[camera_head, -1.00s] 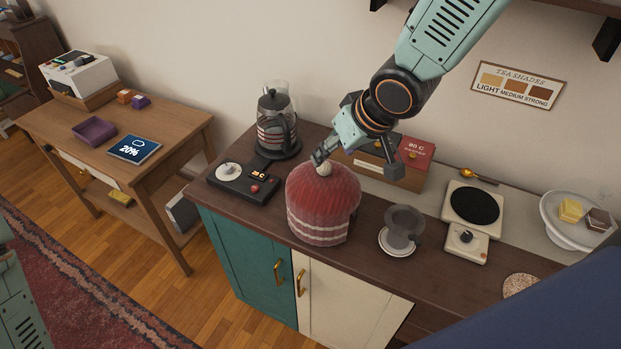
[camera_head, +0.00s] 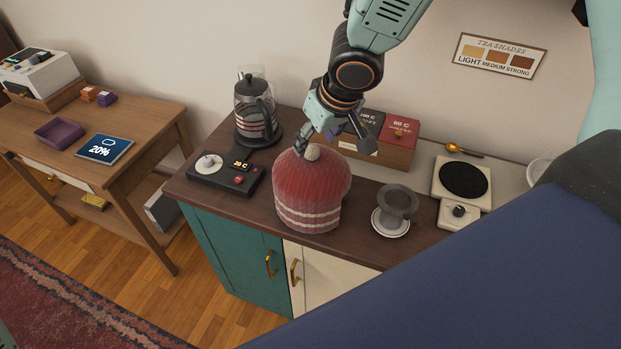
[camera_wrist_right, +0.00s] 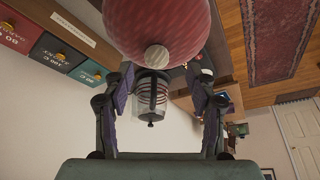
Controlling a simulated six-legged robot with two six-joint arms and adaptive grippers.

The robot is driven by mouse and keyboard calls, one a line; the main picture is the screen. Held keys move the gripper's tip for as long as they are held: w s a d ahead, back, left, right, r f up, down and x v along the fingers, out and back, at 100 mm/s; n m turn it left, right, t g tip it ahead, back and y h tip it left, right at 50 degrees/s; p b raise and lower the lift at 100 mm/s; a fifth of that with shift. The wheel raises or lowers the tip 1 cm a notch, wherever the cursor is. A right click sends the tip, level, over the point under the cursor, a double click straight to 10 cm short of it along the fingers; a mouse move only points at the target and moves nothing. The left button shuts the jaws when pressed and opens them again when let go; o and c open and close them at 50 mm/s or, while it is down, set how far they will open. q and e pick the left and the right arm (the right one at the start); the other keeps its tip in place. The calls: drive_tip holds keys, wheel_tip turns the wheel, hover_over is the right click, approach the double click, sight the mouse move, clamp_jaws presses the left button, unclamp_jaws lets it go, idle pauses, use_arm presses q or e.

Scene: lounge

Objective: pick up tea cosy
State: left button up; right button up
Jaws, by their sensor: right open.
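The tea cosy (camera_head: 312,195) is a red ribbed knit dome with pale stripes near its base and a cream pompom on top. It stands upright near the front of the dark wooden counter (camera_head: 262,212). My right gripper (camera_head: 335,142) is open at the top of the cosy, one finger beside the pompom and the other to the right. In the right wrist view the cosy (camera_wrist_right: 160,22) shows beyond the spread fingers (camera_wrist_right: 163,82), its pompom roughly midway between the tips, with no clear contact. My left gripper is out of view.
A glass kettle (camera_head: 254,115) and a black control panel (camera_head: 228,178) stand left of the cosy. A box with coloured labels (camera_head: 398,152) is behind it. A grey cup (camera_head: 397,203) on a saucer and a round-topped scale (camera_head: 462,180) are to the right.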

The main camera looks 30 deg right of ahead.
sight(313, 149)
drive_tip(key=x, duration=0.1)
drive_tip(key=b+x, duration=0.1)
drive_tip(key=x, duration=0.2)
drive_tip(key=shift+w+d+f, duration=0.2)
drive_tip(key=shift+d+f, duration=0.1)
drive_tip(key=shift+d, duration=0.05)
drive_tip(key=shift+s+a+r, duration=0.15)
drive_tip(key=shift+s+r, duration=0.1)
drive_tip(key=shift+a, duration=0.1)
drive_tip(key=shift+c, duration=0.8)
drive_tip(key=shift+w+f, duration=0.15)
drive_tip(key=shift+w, duration=0.15)
drive_tip(key=c, duration=0.4)
drive_tip(key=shift+s, duration=0.25)
clamp_jaws()
drive_tip(key=shift+w, duration=0.1)
